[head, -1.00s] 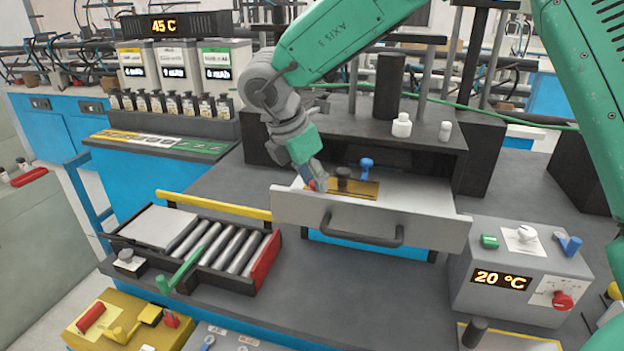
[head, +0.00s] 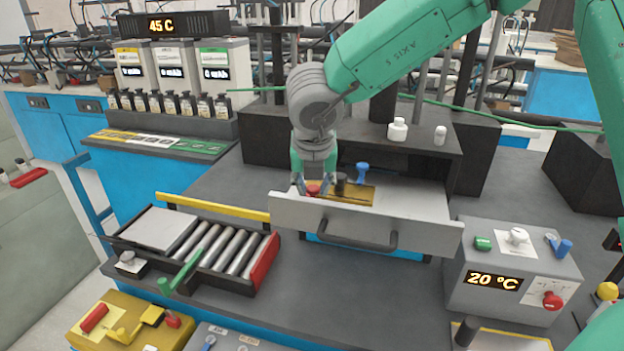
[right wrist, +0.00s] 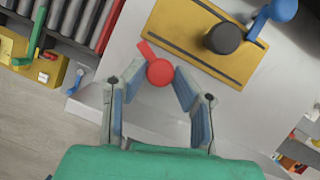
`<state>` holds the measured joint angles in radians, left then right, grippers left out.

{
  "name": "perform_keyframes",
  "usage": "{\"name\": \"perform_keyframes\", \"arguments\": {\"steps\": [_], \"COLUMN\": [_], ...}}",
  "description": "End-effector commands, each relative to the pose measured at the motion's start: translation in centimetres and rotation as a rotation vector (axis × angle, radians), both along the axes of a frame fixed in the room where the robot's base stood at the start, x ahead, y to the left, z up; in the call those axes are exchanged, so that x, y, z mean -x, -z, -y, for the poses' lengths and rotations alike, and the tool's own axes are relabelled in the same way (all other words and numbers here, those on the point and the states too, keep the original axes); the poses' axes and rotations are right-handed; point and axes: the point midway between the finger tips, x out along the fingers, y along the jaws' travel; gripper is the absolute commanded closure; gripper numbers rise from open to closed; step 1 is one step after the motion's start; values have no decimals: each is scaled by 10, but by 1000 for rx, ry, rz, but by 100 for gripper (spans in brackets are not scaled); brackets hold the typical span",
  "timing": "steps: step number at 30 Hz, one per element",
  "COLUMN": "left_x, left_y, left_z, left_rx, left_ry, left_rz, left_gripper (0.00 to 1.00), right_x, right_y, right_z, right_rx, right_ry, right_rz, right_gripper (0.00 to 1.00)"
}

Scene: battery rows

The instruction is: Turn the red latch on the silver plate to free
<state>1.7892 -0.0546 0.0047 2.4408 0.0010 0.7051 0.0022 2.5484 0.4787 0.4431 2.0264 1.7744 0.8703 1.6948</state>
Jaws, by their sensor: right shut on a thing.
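The red latch (head: 313,189) sits by the left end of a brass-coloured plate (head: 352,197) inside the open light grey drawer (head: 290,212). In the right wrist view, the latch (right wrist: 159,71) has a round knob with a short arm pointing up-left. My right gripper (head: 312,186) reaches down over the drawer front and is shut on the knob, one finger on each side. I cannot tell which surface is the silver plate. My left gripper is not in view.
The drawer's dark handle (head: 355,240) faces forward. A roller tray (head: 262,262) stands to its left. A grey box (head: 500,280) reading 20 °C stands to its right. A yellow box (head: 85,343) and a grey switch panel (head: 228,342) lie at the front.

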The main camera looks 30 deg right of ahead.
Motion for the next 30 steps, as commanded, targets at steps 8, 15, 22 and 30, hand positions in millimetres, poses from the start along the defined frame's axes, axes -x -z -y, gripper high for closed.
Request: {"name": "perform_keyframes", "arguments": {"steps": [8,15,22,30], "left_x": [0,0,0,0], "left_y": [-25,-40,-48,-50], "left_z": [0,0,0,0], "left_rx": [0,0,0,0], "left_ry": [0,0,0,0], "left_rz": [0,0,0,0], "left_gripper": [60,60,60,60], "right_x": [1,1,1,1], "right_y": [-2,-1,0,1], "right_z": [1,2,2,2], "right_rx": [-3,-2,-2,-2], "right_ry": [-244,-401,-488,-523], "right_rz": [-1,-2,-2,-1], "right_gripper": [100,100,100,100]}}
